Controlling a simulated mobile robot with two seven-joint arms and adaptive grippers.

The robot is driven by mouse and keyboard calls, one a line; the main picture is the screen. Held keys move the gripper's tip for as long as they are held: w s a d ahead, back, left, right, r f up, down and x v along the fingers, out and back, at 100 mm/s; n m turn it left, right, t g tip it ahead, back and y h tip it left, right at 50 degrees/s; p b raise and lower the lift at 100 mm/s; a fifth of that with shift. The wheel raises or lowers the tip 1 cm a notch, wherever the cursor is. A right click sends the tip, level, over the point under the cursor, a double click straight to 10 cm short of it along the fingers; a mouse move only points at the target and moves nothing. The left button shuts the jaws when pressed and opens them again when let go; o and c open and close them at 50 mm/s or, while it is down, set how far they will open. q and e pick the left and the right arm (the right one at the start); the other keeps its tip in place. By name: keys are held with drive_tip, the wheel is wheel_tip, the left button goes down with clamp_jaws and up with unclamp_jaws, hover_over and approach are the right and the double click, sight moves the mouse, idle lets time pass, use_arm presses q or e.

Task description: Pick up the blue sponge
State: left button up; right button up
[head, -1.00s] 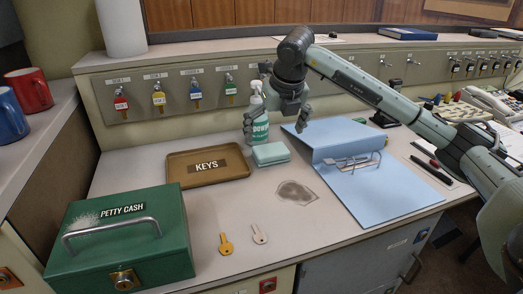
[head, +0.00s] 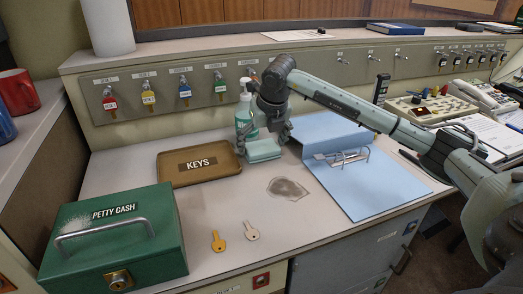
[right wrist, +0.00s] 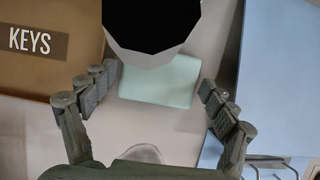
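The sponge, a pale blue-green block (head: 263,153), lies flat on the desk right of the keys tray; it also shows in the right wrist view (right wrist: 158,88). My right gripper (head: 265,143) is low over it, and the right wrist view shows its open fingers (right wrist: 156,82) on either side of the sponge with gaps between. My left gripper is not in view.
A spray bottle (head: 245,117) stands close behind the sponge. The brown keys tray (head: 172,177) is to the left, an open blue binder (head: 370,190) to the right. A grey stain (head: 287,188), two keys and a green cash box (head: 112,240) are nearer.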

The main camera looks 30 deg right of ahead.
sight(260, 148)
drive_tip(key=c, duration=0.5)
drive_tip(key=shift+r, duration=0.4)
drive_tip(key=r, duration=0.3)
drive_tip(key=shift+a+r+b, duration=0.3)
drive_tip(key=shift+a+r, duration=0.05)
drive_tip(key=shift+r, duration=0.05)
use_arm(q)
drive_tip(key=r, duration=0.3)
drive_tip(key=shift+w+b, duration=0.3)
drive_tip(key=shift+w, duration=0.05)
use_arm(e)
drive_tip(key=a+r, duration=0.2)
drive_tip(key=a, duration=0.1)
drive_tip(key=a+r, duration=0.2)
drive_tip(key=a, duration=0.2)
drive_tip(key=s+a+r, duration=0.1)
drive_tip(key=a+r, duration=0.1)
drive_tip(key=a, duration=0.2)
drive_tip(key=shift+r, duration=0.2)
